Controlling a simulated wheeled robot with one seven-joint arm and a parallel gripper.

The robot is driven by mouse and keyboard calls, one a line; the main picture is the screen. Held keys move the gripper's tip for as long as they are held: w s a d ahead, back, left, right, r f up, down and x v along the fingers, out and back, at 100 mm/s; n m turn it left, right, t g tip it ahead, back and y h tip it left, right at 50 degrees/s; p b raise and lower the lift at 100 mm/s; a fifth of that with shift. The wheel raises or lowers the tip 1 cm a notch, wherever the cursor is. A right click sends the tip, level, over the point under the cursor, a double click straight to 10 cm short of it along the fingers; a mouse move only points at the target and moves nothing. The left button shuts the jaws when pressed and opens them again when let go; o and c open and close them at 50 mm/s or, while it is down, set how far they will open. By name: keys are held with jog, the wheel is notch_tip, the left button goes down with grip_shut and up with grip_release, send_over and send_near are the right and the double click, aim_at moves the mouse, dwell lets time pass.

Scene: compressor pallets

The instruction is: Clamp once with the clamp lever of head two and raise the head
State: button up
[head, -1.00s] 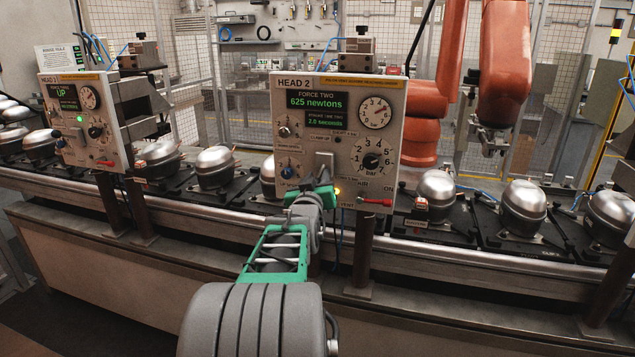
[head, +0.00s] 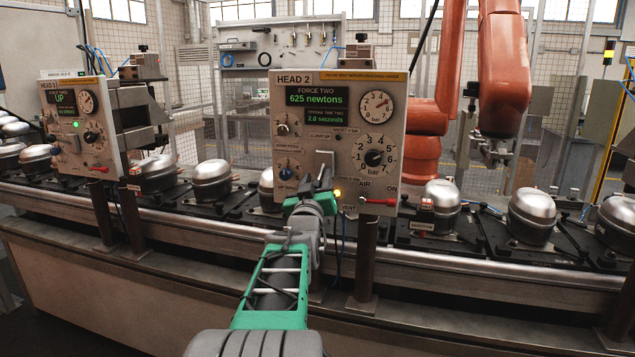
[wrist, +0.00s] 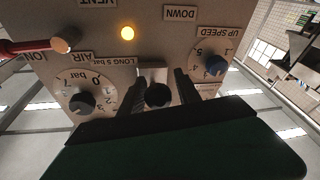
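The head two panel (head: 338,220) stands at the middle of the head view. Its display (head: 317,98) reads force two, 625 newtons. The clamp lever has a pale plate (head: 325,162) on the panel and a black knob (wrist: 158,96), which shows in the wrist view. My gripper (head: 322,184) is in front of the panel's lower part, at the lever. In the wrist view my gripper's two dark fingers (wrist: 160,88) stand on either side of the knob. They look slightly apart from it. Contact is hard to judge.
An amber lamp (head: 337,193) is lit beside my gripper. A red air lever (head: 378,201) is close on the right, and a blue speed knob (head: 286,173) on the left. Compressors (head: 532,203) sit on the line behind. An orange robot arm (head: 503,75) stands behind at right.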

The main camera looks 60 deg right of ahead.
jog(key=shift+o, duration=0.9)
jog(key=shift+s, duration=0.1)
jog(key=b+v, duration=0.1)
jog(key=v, duration=0.6)
jog(key=shift+a, duration=0.35)
jog(key=shift+f, duration=0.15)
